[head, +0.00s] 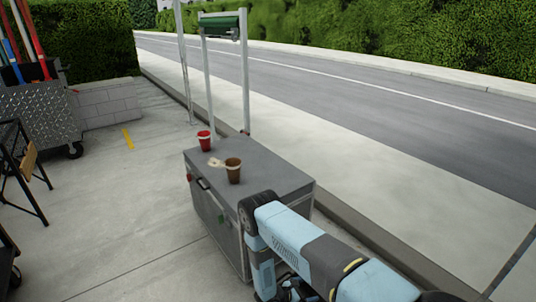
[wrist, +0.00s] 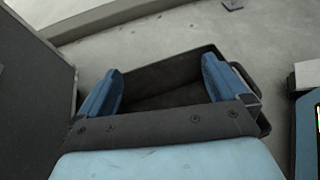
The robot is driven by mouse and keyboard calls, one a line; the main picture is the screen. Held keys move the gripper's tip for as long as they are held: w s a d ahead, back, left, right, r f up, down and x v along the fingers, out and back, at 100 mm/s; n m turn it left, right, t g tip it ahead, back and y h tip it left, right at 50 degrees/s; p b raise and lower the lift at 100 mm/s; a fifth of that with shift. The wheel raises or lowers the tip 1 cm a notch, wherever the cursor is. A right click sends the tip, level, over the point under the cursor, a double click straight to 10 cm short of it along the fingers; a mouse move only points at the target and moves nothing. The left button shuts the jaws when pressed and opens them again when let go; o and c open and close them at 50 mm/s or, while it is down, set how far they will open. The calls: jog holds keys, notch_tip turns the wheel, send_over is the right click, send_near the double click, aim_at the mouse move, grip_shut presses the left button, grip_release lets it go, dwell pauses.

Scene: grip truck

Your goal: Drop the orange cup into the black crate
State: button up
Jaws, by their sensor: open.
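In the wrist view the black crate (wrist: 168,76) lies below my gripper (wrist: 160,66). My gripper's two blue fingers are wide apart over the crate, with nothing between them. The visible inside of the crate looks dark and empty; its near part is hidden by my gripper's body. No clearly orange cup shows. In the head view a brown cup (head: 233,172) and a red cup (head: 205,142) stand upright on the grey cabinet top (head: 270,174), away from my gripper. The crate does not show in the head view.
A small pale item (head: 215,162) lies between the cups. The grey cabinet stands beside the kerb, with my arm at its near right corner. A metal cart (head: 38,115) with long poles and a black folding stand (head: 22,170) are at the left. Open pavement lies between.

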jog(key=v, duration=0.7)
jog(key=shift+a, duration=0.15)
